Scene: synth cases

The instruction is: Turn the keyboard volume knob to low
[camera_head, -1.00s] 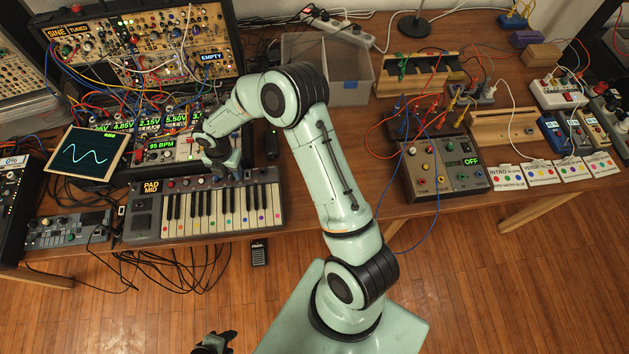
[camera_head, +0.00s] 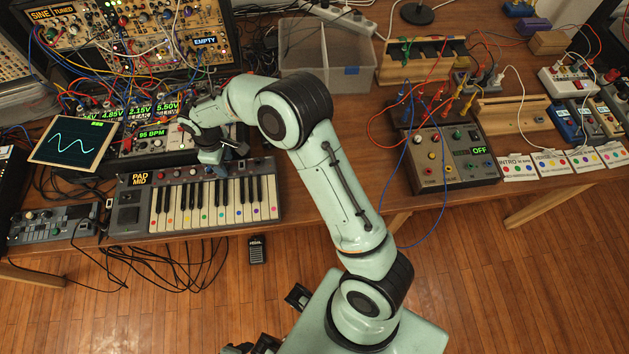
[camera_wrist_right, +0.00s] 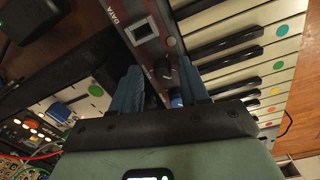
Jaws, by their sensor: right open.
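The keyboard (camera_head: 128,222) lies along the table's front edge. Its small display reads PAD MID. My right gripper (camera_head: 228,165) is over the back edge of the keyboard, right of its middle. In the right wrist view, the gripper (camera_wrist_right: 163,92) is open, with blue fingers spread over the keyboard's panel. A dark knob (camera_wrist_right: 162,68) shows between and just beyond the fingers; I cannot tell whether they touch it. A blue part also shows by the right finger. The knob cannot be made out in the head view. Dark parts at the bottom edge (camera_head: 265,345) may be my left gripper, mostly cut off.
Behind the keyboard stand a 95 BPM unit (camera_head: 150,145) and a cabled synth rack (camera_head: 110,40). A tilted waveform screen (camera_head: 75,143) and a small device (camera_head: 55,226) are at left. A grey box (camera_head: 450,160) reading OFF stands right. Bare table lies between my arm and it.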

